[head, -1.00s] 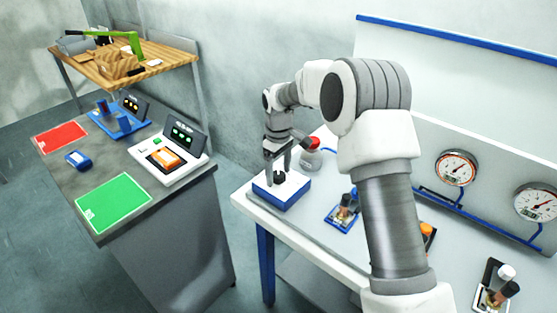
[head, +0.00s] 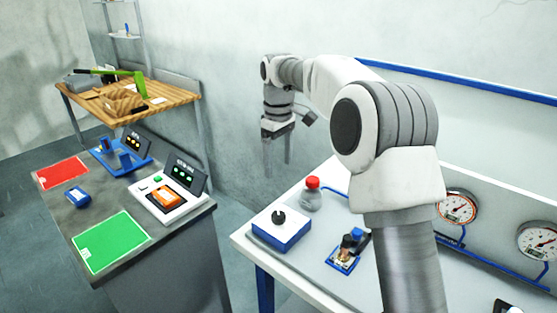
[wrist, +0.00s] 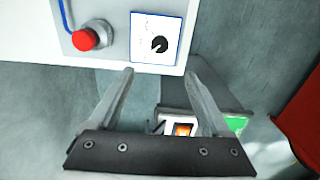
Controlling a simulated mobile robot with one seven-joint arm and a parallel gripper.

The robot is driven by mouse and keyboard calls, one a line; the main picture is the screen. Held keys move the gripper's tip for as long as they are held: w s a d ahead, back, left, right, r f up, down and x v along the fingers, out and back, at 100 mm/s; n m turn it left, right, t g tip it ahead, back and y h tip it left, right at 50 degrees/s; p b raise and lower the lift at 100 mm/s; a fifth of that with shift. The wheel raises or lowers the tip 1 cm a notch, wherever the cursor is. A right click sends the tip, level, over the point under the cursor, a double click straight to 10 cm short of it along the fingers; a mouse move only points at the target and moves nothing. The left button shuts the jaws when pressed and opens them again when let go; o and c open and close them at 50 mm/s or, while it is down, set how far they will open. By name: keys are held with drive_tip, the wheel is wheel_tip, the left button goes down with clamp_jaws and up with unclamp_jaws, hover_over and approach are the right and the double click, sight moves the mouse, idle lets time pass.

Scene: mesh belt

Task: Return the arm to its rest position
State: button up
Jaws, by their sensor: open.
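My gripper (head: 277,160) is raised in the air beyond the far left end of the white table, with its fingers pointing down. In the wrist view my gripper (wrist: 160,92) shows its two fingers spread apart with nothing between them. My gripper is above and apart from the blue-and-white box with a black knob (head: 281,230). The knob box also shows in the wrist view (wrist: 145,40). My arm reaches across the right half of the head view and hides part of the white table.
A red-capped device (head: 311,194) stands beside the knob box on the white table (head: 325,285). Gauges (head: 458,207) are at right. The grey bench (head: 150,270) at left carries a green mat (head: 110,242), a red mat (head: 62,171) and devices. A wooden table (head: 180,97) stands behind.

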drive_tip(key=shift+r, duration=0.15)
drive_tip(key=s+d+r+m+t, duration=0.1)
drive_tip(key=s+d+r+m, duration=0.1)
drive_tip(key=s+d+r, duration=0.45)
drive_tip(key=s+d+r+m+t, duration=0.2)
drive_tip(key=s+d+r+m, duration=0.15)
drive_tip(key=s, duration=0.55)
drive_tip(key=s+d+f+m+t, duration=0.1)
drive_tip(key=s+d+f+m, duration=0.1)
drive_tip(key=s, duration=0.7)
drive_tip(key=s+d+f+m+t, duration=0.1)
drive_tip(key=s+d+f+m, duration=0.2)
drive_tip(key=s, duration=0.6)
drive_tip(key=shift+d+f+t, duration=0.25)
drive_tip(key=shift+d+t, duration=0.05)
drive_tip(key=shift+d, duration=0.45)
